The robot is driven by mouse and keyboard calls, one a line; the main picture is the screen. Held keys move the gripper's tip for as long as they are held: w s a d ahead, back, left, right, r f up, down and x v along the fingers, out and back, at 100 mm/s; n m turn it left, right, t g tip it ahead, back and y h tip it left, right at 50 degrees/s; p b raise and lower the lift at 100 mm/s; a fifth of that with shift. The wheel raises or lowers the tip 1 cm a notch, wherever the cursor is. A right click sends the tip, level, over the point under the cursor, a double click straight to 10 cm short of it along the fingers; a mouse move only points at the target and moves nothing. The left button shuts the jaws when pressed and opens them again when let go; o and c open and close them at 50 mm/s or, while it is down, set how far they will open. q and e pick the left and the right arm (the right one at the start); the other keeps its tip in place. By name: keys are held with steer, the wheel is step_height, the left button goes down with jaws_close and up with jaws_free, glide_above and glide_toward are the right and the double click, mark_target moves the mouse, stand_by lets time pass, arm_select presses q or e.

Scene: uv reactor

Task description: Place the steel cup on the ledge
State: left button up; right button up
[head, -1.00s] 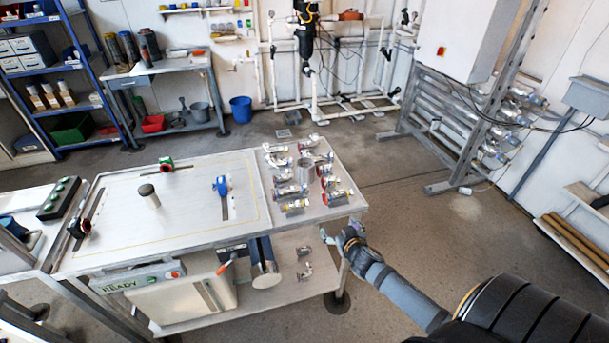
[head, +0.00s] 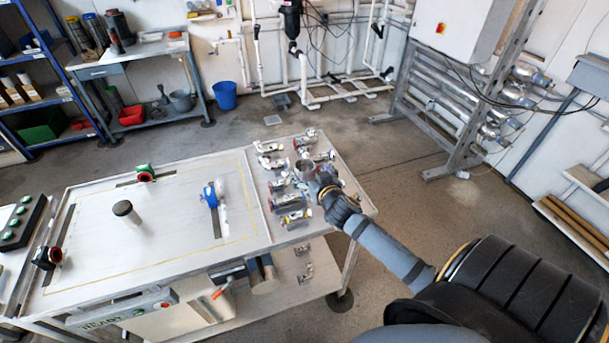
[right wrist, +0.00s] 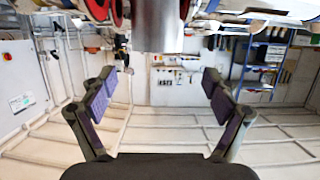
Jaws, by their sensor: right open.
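The steel cup (head: 305,167) stands among the valves on the right part of the workbench. In the right wrist view the cup (right wrist: 158,25) is a grey cylinder at the top middle, ahead of the fingers and roughly centred between them. My right gripper (head: 318,182) is at the cup in the head view and partly hides it. In the right wrist view my right gripper (right wrist: 160,95) is open and empty, with its padded fingers apart. The cup looks clear of both fingers. I cannot tell which surface is the ledge. My left gripper is not seen.
Several valves (head: 291,200) lie close around the cup. A blue-handled valve (head: 211,194) and a dark-topped post (head: 126,213) stand on the bench's left part (head: 170,235). Floor to the bench's right (head: 420,205) is clear.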

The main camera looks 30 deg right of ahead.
mark_target(302, 162)
steer(key=x, duration=0.3)
steer(key=f+p+x, duration=0.1)
steer(key=x, duration=0.2)
steer(key=shift+w+d+f, duration=0.1)
steer(key=shift+d+f, duration=0.05)
steer(key=shift+d, duration=0.05)
steer(key=shift+w+f, duration=0.15)
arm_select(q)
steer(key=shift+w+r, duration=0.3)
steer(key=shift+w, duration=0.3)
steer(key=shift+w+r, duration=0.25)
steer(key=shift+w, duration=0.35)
